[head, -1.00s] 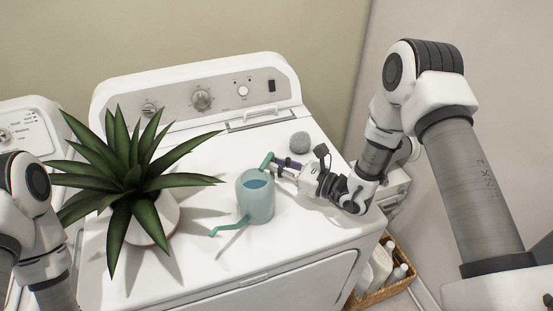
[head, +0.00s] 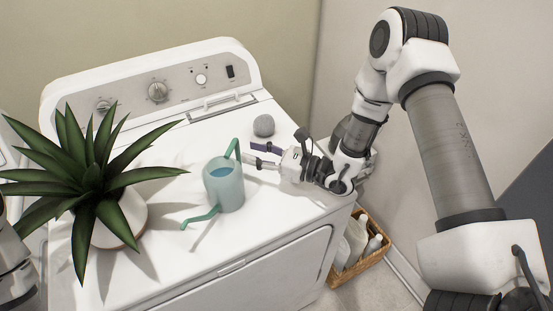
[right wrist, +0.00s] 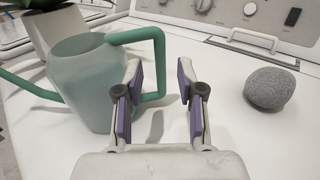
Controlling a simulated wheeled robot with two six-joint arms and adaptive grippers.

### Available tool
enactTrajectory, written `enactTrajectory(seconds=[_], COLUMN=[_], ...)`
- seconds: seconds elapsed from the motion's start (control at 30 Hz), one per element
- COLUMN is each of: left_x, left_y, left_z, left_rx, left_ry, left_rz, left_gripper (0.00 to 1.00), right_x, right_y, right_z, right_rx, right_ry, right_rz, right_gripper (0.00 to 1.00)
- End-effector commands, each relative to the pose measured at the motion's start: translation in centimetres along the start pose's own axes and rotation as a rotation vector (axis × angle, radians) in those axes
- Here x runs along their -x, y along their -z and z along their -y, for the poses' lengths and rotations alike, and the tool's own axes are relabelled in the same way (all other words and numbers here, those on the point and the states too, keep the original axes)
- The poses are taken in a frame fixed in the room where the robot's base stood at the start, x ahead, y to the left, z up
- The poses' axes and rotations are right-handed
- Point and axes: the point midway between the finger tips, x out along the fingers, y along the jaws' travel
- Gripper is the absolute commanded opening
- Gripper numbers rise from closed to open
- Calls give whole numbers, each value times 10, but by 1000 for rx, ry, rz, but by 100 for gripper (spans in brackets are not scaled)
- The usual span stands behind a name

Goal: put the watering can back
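The teal watering can (head: 224,187) stands upright on the white washing machine (head: 190,255), with its handle toward my right gripper and its spout toward the front left. My right gripper (head: 253,155) is open and empty, with its fingertips just right of the green handle (head: 236,149). In the right wrist view the can (right wrist: 88,85) is at the left. The handle's outer bar (right wrist: 160,70) appears between the two purple-padded fingers (right wrist: 163,95), beyond their tips. My left gripper is out of view; only part of that arm shows at the left edge.
A spiky plant in a white pot (head: 133,222) stands left of the can. A grey ball (head: 263,125) lies behind my right gripper; it also shows in the right wrist view (right wrist: 270,88). A basket of bottles (head: 358,262) is on the floor right of the machine.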

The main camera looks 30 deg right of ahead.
Motion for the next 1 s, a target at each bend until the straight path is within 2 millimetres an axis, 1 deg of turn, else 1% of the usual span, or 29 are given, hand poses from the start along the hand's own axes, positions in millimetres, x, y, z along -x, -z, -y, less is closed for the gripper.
enactTrajectory(seconds=[0.03,0.2,0.3,0.4,0.5,1.0], left_x=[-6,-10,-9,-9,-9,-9], left_y=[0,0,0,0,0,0], left_z=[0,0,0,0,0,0], left_rx=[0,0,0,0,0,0], left_ry=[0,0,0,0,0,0], left_rz=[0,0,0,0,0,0], left_gripper=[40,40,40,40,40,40], right_x=[14,53,68,76,80,80], right_y=[2,0,-1,0,0,0], right_z=[2,1,2,1,0,0], right_rx=[-5,-4,-2,-2,0,0], right_ry=[9,7,6,3,0,0], right_rz=[5,7,4,3,2,1], right_gripper=[38,38,38,38,38,38])
